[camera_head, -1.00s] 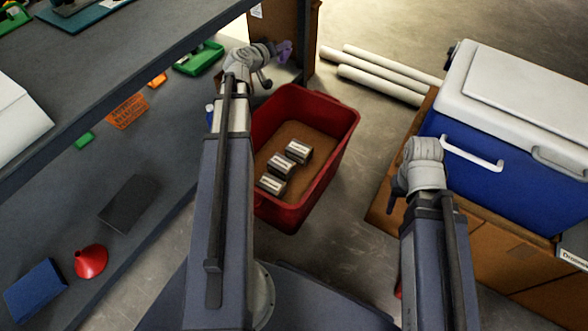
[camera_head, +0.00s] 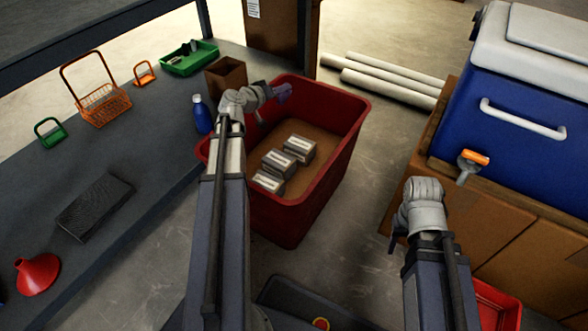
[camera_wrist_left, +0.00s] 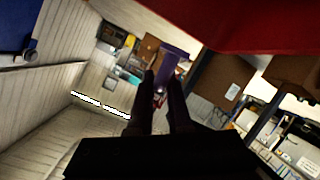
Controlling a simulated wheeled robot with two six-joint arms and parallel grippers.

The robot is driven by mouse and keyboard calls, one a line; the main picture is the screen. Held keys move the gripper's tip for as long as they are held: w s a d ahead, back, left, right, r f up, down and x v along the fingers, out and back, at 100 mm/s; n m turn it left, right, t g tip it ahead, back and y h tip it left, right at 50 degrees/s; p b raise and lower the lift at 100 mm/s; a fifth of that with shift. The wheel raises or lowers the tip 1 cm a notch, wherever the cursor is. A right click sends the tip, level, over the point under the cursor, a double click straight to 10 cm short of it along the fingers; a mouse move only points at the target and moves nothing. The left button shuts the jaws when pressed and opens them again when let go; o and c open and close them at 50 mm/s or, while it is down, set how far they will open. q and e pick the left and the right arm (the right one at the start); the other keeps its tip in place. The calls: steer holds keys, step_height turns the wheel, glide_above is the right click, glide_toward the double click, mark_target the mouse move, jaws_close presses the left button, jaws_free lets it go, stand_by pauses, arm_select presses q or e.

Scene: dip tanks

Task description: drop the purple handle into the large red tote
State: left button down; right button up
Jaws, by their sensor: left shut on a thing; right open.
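My left gripper (camera_head: 268,94) is shut on the purple handle (camera_head: 283,91). It holds the handle at the far left part of the large red tote (camera_head: 340,160), near the rim level as the head view shows it. In the left wrist view the purple handle (camera_wrist_left: 172,62) sits between the dark fingertips (camera_wrist_left: 162,82), and the tote's red wall (camera_wrist_left: 250,22) fills the top. The tote is open, with several grey boxes (camera_head: 300,148) on its brown floor. My right gripper (camera_head: 396,240) is open, beside the right-hand cabinet; its fingers are partly hidden.
A grey bench (camera_head: 150,150) on the left carries a blue bottle (camera_head: 202,114), a brown box (camera_head: 226,76), a green tray (camera_head: 190,58), an orange basket (camera_head: 103,104) and a red funnel (camera_head: 38,273). A blue cooler (camera_head: 530,110) stands right. White pipes (camera_head: 390,85) lie behind the tote.

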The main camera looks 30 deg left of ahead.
arm_select(q)
steer(key=shift+f+b, duration=0.35)
steer(key=shift+f, duration=0.45)
arm_select(e)
steer(key=shift+f, duration=0.75)
steer(key=shift+f, duration=0.1)
arm_select(q)
step_height(320, 180, down, 6)
steer(key=b, duration=0.6)
arm_select(e)
step_height(320, 180, down, 6)
steer(key=shift+r, duration=0.1)
arm_select(q)
steer(key=c, duration=0.8)
jaws_free()
steer(key=shift+o, duration=0.2)
steer(key=p+v, duration=0.2)
steer(key=v, duration=0.6)
steer(key=shift+p, duration=0.3)
arm_select(e)
steer(key=shift+r, duration=1.25)
arm_select(q)
steer(key=shift+d, duration=0.15)
